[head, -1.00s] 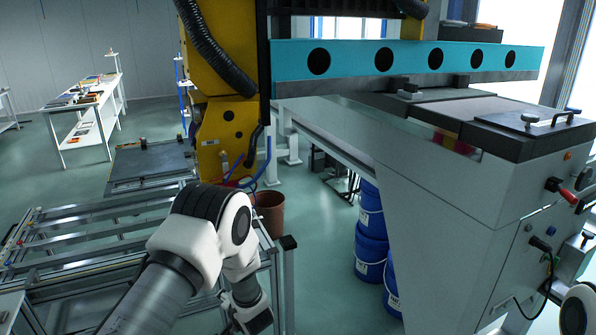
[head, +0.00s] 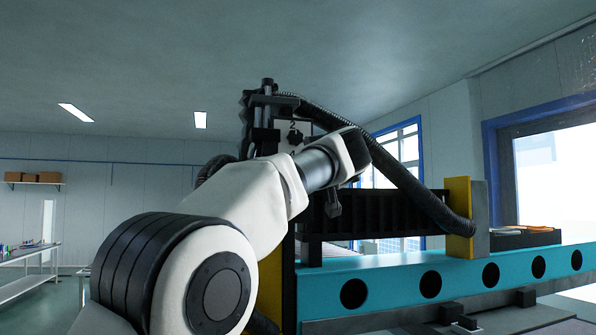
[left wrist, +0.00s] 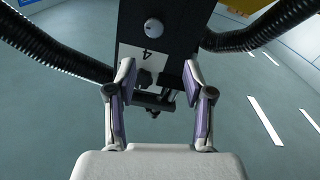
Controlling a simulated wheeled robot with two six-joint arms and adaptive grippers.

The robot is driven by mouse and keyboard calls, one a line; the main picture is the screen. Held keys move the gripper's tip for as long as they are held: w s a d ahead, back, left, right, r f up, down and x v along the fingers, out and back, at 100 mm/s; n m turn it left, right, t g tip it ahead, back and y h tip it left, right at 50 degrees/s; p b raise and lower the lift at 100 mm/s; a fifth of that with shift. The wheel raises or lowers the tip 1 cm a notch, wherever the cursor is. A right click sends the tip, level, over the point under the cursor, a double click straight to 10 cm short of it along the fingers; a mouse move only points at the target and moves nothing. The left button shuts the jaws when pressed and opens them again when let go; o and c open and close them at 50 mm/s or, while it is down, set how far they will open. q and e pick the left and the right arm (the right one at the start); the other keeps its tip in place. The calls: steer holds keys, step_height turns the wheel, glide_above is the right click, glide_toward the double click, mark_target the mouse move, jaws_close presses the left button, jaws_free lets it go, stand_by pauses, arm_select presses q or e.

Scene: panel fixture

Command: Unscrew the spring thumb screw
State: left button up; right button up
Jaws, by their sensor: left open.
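In the left wrist view a round silver screw head (left wrist: 153,31), likely the spring thumb screw, sits on a black block (left wrist: 135,48) beside a white label marked 4. My left gripper (left wrist: 158,73) is open and empty. Its two fingers are apart in front of the block, with the screw head beyond the fingertips. In the head view my left arm reaches up to the machine's upper unit, and I cannot make out its fingers there. A dark knob (head: 295,137) by a label marked 2 shows beside the arm; I cannot tell whether it is a thumb screw. My right gripper is not in view.
A teal beam (head: 390,288) with round holes runs across the lower right. A black corrugated hose (head: 405,190) curves close to my left arm; hoses also flank the block in the left wrist view (left wrist: 65,62). A window (head: 400,150) is behind.

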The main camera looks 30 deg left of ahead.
arm_select(q)
steer(key=f+p+x, duration=0.1)
steer(key=p+x, duration=0.1)
steer(key=x, duration=0.6)
steer(key=shift+w+d+p, duration=0.2)
steer(key=shift+w+p, duration=0.1)
steer(key=shift+s+d, duration=0.15)
steer(key=shift+c, duration=1.1)
steer(key=shift+f, duration=0.15)
jaws_close()
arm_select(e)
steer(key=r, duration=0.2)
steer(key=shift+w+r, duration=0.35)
